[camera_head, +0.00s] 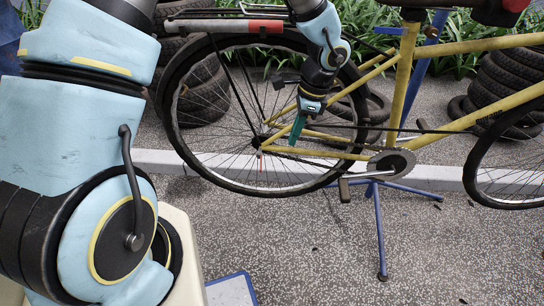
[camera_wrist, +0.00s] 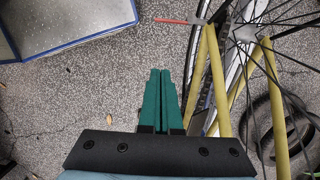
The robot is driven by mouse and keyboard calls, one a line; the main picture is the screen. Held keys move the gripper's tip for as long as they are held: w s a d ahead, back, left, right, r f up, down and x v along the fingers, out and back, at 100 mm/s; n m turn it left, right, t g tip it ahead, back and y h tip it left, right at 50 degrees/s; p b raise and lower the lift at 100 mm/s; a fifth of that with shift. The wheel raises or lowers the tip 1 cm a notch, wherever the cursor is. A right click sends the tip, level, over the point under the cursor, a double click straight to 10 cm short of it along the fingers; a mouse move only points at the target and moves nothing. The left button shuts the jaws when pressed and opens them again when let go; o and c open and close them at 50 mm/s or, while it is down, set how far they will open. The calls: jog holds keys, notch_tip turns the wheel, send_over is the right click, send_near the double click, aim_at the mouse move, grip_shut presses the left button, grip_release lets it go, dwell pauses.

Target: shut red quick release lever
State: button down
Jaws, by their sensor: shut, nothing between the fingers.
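The red quick release lever (camera_head: 261,164) shows as a thin red strip at the rear wheel's hub, pointing down in the head view. In the wrist view the lever (camera_wrist: 180,21) sticks out to the left, away from the yellow frame and the wheel. My gripper (camera_head: 292,142) has dark green fingers and is to the right of the lever and a little higher in the head view. In the wrist view my gripper (camera_wrist: 160,71) is shut and empty, with a clear gap between its fingertips and the lever.
The yellow bicycle frame (camera_head: 403,75) stands on a blue repair stand (camera_head: 379,235). Spokes, stays and the crank (camera_head: 390,163) are close to my gripper. Stacked tyres (camera_head: 505,80) stand behind. A blue-edged panel (camera_wrist: 70,22) is on the ground at the wrist view's upper left.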

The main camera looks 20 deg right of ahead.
jog(key=w+a+f, duration=0.2)
jog(key=a+f, duration=0.4)
jog(key=f, duration=0.3)
jog(key=shift+f+p, duration=0.3)
jog(key=shift+p, duration=0.05)
